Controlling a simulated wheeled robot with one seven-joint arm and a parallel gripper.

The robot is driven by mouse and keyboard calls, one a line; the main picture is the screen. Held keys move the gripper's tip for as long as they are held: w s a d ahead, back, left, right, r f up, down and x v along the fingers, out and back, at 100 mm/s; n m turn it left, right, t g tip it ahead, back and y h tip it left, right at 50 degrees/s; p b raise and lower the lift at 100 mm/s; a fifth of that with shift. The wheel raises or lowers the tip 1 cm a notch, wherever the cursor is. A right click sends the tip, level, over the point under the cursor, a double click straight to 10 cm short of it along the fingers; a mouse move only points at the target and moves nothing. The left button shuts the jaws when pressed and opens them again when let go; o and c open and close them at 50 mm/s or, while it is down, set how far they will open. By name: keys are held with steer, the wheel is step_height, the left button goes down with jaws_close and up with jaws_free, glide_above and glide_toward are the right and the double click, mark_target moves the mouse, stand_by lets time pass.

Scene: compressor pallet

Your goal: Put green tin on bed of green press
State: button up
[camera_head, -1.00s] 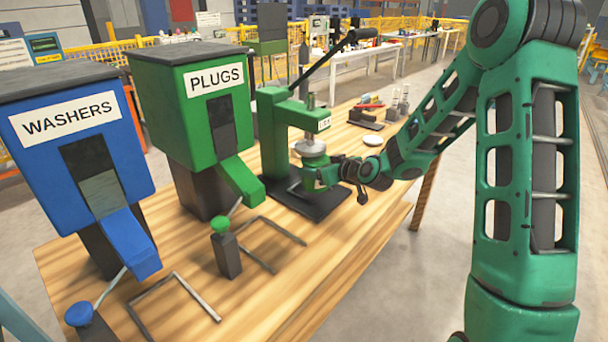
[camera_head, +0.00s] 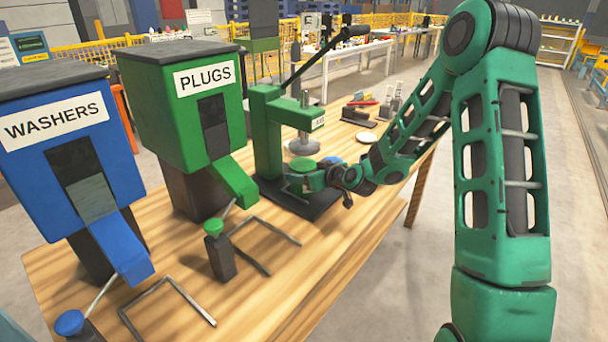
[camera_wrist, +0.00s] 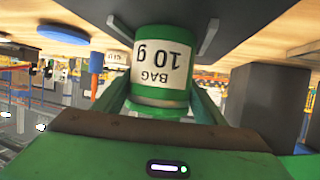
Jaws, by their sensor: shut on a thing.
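The green press (camera_head: 268,130) stands at the far end of the wooden table, with a grey round ram plate (camera_head: 303,147) over its dark bed (camera_head: 318,207). My gripper (camera_head: 304,180) is shut on the green tin (camera_head: 303,164), which is between the ram plate and the bed. In the wrist view, the picture is upside down: the tin (camera_wrist: 160,65) sits between both fingers, its white label reading "BAG 10 g". The dark bed (camera_wrist: 255,15) is right at the tin's base. I cannot tell whether they touch.
The green PLUGS dispenser (camera_head: 190,110) and blue WASHERS dispenser (camera_head: 65,150) stand left of the press. Bent metal rails (camera_head: 170,305) lie in front of them. A blue-topped thing (camera_head: 332,160) is just behind my gripper. The near right table edge is clear.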

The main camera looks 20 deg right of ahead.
steer(key=o, duration=2.1)
steer(key=shift+c, duration=0.2)
steer(key=s+d+r+m+g+h, duration=0.1)
steer(key=s+d+r+m+g, duration=0.2)
steer(key=s, duration=1.3)
steer(key=s+d+r+m+g+h, duration=0.2)
steer(key=s+d, duration=0.6)
steer(key=s, duration=0.9)
steer(key=s+d+r+m+g+h, duration=0.1)
steer(key=s+d+r+m+g, duration=0.3)
steer(key=s, duration=1.3)
steer(key=d+m+g, duration=0.1)
steer(key=d+g, duration=0.1)
steer(key=g, duration=0.1)
steer(key=shift+d+m+g+h, duration=0.3)
steer(key=shift+s, duration=0.1)
